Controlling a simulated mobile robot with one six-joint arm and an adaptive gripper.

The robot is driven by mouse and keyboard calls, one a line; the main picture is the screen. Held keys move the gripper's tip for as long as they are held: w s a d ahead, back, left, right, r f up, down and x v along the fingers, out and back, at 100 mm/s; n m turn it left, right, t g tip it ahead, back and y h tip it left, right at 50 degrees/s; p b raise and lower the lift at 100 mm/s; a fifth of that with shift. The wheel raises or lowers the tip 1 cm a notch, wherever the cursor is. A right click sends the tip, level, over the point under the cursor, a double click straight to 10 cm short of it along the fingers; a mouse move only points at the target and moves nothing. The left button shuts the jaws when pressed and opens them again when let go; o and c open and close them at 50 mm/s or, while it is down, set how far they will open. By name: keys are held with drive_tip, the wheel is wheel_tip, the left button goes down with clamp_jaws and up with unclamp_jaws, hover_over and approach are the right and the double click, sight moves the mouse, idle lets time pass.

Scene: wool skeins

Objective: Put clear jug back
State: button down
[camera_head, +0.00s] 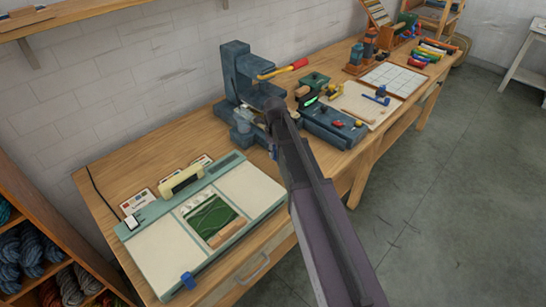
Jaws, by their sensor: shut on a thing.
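A small clear, greyish vessel that looks like the clear jug (242,122) is at the foot of the blue-grey machine, just left of the end of my arm. My gripper (262,118) is at the far end of the dark arm, beside the jug and in front of the machine. It is shut on what appears to be the jug. The fingers are small and partly hidden by my arm, so their exact grip does not show. I cannot tell whether the jug touches the bench.
The blue-grey machine (235,70) stands close behind the gripper. A red-handled tool (290,68) sticks out from it. A pale green flat device (155,255) fills the near left of the wooden bench (105,185). Small tools and a tray (335,128) lie to the right.

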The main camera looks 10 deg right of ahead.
drive_tip(key=shift+w, duration=0.1)
drive_tip(key=f+b, duration=0.2)
drive_tip(key=w+f+b, duration=0.1)
drive_tip(key=shift+a+f+b, duration=0.15)
drive_tip(key=shift+f+b, duration=0.2)
drive_tip(key=shift+f, duration=0.1)
idle(0.6)
drive_tip(key=shift+c, duration=2.2)
unclamp_jaws()
drive_tip(key=shift+r, duration=0.25)
wheel_tip(320, 180, up, 12)
drive_tip(key=p, duration=1.2)
drive_tip(key=shift+f, duration=0.1)
